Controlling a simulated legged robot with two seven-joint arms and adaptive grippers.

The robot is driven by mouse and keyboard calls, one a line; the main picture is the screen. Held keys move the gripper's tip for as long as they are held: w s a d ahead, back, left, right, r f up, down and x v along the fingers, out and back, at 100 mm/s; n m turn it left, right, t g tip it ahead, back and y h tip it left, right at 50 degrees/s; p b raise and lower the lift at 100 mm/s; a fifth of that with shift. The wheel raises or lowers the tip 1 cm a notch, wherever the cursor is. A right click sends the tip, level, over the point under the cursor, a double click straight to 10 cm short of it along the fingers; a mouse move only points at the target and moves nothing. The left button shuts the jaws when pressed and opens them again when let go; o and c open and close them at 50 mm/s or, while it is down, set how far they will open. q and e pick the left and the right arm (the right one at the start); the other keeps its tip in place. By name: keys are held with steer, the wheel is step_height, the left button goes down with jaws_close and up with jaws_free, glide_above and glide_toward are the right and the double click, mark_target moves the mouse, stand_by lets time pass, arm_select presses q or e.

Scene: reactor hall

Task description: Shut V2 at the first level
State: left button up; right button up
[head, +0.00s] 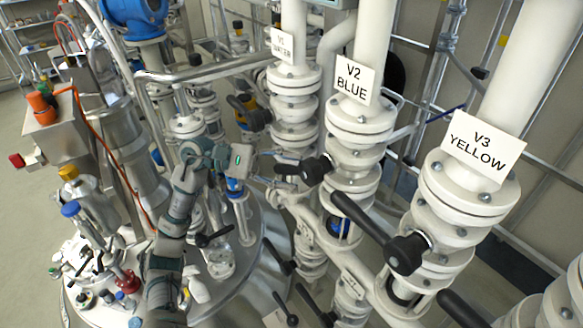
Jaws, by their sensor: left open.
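The white sign "V2 BLUE" (352,80) hangs on the middle white pipe. Below it, the V2 valve has a black lever handle (317,169) that points left from its hub. My left gripper (284,166) reaches in from the left and is open at the free end of this lever. The fingers are small here, and I cannot tell whether they touch the lever. My right gripper is not in view.
The "V1" valve handle (258,118) is up and left of V2. The "V3 YELLOW" sign (484,145) and the V3 black lever (404,253) are nearer, at the right. A steel vessel (248,285) with several fittings stands below my left arm.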

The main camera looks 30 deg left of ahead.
arm_select(q)
steer(key=shift+w+a+f, duration=0.1)
steer(key=shift+w+a, duration=0.05)
steer(key=shift+a+f, duration=0.25)
steer(key=shift+a, duration=0.9)
steer(key=shift+d, duration=0.4)
steer(key=c, duration=0.5)
steer(key=shift+d+r, duration=0.15)
steer(key=shift+d, duration=0.25)
steer(key=c, duration=0.4)
steer(key=shift+d, duration=0.2)
jaws_close()
steer(key=shift+a, duration=0.1)
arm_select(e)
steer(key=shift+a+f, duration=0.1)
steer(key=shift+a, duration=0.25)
arm_select(q)
steer(key=shift+r, duration=0.15)
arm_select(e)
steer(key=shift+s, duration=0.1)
